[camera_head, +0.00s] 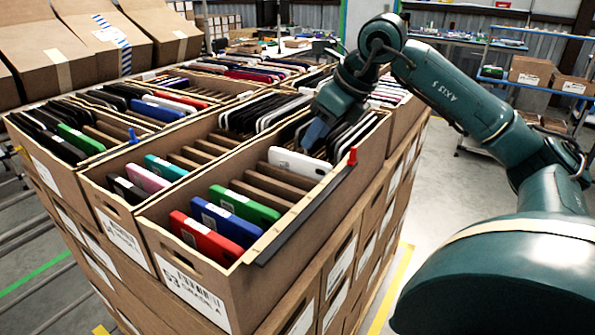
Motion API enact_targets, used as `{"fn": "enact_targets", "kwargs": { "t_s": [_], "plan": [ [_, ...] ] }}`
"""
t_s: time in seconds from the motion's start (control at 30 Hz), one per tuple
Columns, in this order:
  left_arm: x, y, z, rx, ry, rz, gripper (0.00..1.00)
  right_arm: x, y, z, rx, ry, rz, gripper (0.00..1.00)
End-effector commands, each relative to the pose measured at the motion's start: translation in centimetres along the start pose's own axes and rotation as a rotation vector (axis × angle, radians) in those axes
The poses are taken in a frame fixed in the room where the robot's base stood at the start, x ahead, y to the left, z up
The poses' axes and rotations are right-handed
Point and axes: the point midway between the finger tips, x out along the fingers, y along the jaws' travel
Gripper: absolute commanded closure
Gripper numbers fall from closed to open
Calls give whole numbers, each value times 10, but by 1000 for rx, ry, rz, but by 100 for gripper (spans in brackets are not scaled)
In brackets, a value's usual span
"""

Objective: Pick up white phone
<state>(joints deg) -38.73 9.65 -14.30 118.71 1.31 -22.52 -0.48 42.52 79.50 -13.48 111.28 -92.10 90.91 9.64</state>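A white phone (300,163) stands tilted in a slot of the front right carton (205,291), with a label at its left end. Brown cardboard dividers lie in front of it and dark phones behind it. My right gripper (314,137) reaches down from the upper right, just above and behind the white phone. Its blue-grey fingertip part is close to the phone. I cannot tell whether they touch. The gap between its fingers is not visible. My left gripper is not in view.
Red, blue and green phones (245,204) stand in the front of the same carton. Neighbouring cartons (119,215) hold more phones. Closed boxes (40,50) stand at the back left. Open floor lies to the right.

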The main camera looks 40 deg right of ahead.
Motion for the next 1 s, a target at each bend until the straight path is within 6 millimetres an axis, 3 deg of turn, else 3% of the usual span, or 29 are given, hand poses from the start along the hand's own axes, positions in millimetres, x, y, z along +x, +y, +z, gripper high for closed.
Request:
{"fn": "enact_targets", "kwargs": {
  "t_s": [0.27, 0.6, 1.0],
  "plan": [
    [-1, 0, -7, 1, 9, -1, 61, 23, -1, 1, 1, 2, 3, 61],
    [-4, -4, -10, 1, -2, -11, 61, 66, -5, 4, 0, 1, 1, 61],
    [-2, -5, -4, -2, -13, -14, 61, 69, -5, 4, 0, -1, 0, 61]
  ]
}}
